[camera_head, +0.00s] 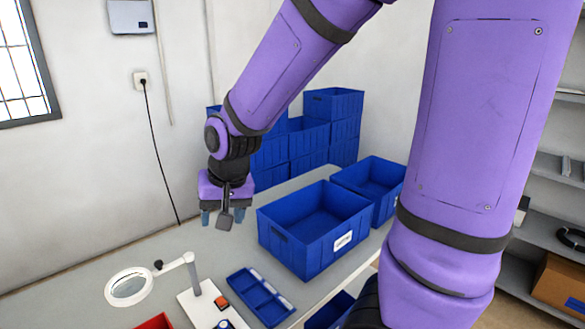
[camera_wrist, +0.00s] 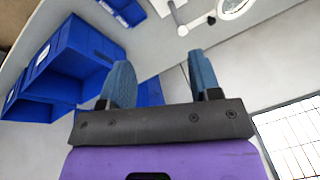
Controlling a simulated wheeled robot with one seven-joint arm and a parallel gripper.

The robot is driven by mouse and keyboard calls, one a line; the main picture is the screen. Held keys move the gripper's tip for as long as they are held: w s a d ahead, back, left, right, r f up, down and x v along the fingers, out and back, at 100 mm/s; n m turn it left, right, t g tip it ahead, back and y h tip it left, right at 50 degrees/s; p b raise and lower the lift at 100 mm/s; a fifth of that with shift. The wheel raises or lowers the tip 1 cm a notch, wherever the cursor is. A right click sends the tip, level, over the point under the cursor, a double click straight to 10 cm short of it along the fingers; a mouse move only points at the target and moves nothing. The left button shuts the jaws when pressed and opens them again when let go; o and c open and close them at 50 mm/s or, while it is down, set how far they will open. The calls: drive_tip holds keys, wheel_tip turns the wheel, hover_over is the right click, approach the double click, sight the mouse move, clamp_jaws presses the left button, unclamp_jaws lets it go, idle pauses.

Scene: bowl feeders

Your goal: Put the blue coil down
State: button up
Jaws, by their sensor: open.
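My gripper (camera_head: 222,215) hangs over the back part of the grey bench, left of a large blue crate. In the wrist view my gripper (camera_wrist: 160,76) has its two blue fingers spread wide apart, with nothing between them. I cannot make out a blue coil in either view. It may be hidden inside a crate or behind my arm.
The large blue crate (camera_head: 318,250) has a white label; another blue crate (camera_head: 365,199) stands behind it. Blue crates (camera_head: 333,103) are stacked at the back. A magnifier lamp (camera_head: 130,288) and a blue divided tray (camera_head: 262,299) are in front. Bare bench (camera_head: 150,262) lies left.

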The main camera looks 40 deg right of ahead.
drive_tip(key=s+d+r+n+t, duration=0.1)
drive_tip(key=s+d+r+n, duration=0.1)
drive_tip(key=s+r, duration=0.4)
drive_tip(key=s+d+r+n+t+h, duration=0.1)
drive_tip(key=s+d+r+n, duration=0.1)
drive_tip(key=s+r, duration=0.5)
drive_tip(key=shift+s+d+r, duration=0.3)
drive_tip(key=shift+s+d, duration=0.1)
drive_tip(key=shift+s, duration=0.8)
